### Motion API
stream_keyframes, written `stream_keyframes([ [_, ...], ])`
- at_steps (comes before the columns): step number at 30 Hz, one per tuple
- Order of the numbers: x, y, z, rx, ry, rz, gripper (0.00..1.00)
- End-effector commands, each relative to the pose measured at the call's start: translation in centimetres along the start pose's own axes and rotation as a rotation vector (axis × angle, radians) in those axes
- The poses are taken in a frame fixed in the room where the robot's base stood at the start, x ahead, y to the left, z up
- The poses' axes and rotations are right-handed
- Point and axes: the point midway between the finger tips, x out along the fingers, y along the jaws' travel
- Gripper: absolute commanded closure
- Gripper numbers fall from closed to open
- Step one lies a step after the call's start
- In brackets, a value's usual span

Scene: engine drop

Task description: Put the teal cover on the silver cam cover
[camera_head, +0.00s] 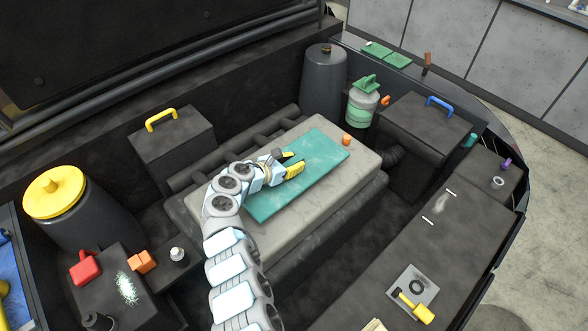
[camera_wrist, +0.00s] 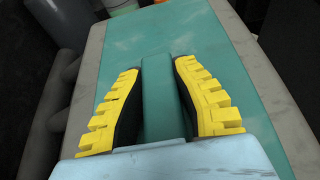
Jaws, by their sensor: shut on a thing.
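The teal cover (camera_head: 320,160) is a flat rectangular plate lying over the top of the silver cam cover (camera_head: 230,228) in the middle of the engine bay. Grey margins of the cam cover show around it. In the wrist view the teal cover (camera_wrist: 225,75) has a raised teal ridge running along it between my fingers. My gripper (camera_head: 294,164) is at the left-middle of the teal cover. In the wrist view its yellow-padded fingers (camera_wrist: 158,85) are shut on that ridge. Whether the plate's underside touches the cam cover all over is hidden.
A small orange cap (camera_head: 346,140) sits on the cam cover's far right edge. A reservoir with a green cap (camera_head: 364,98) and a black box with a blue handle (camera_head: 428,120) stand beyond. A box with a yellow handle (camera_head: 172,145) is at left. A yellow-handled tool (camera_head: 416,308) lies front right.

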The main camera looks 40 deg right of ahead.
Motion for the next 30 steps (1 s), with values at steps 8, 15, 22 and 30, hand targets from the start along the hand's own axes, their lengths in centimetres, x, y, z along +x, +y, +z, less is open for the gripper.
stream_keyframes([
  [8, 1.3, 0.4, -2.8, -0.002, 0.002, 0.003, 1.0],
  [15, 1.4, 0.4, -3.1, -0.001, 0.0, 0.002, 1.0],
  [22, 1.6, 0.4, -3.4, -0.002, 0.0, 0.002, 1.0],
  [30, 1.5, 0.4, -3.4, -0.002, 0.001, 0.002, 0.52],
])
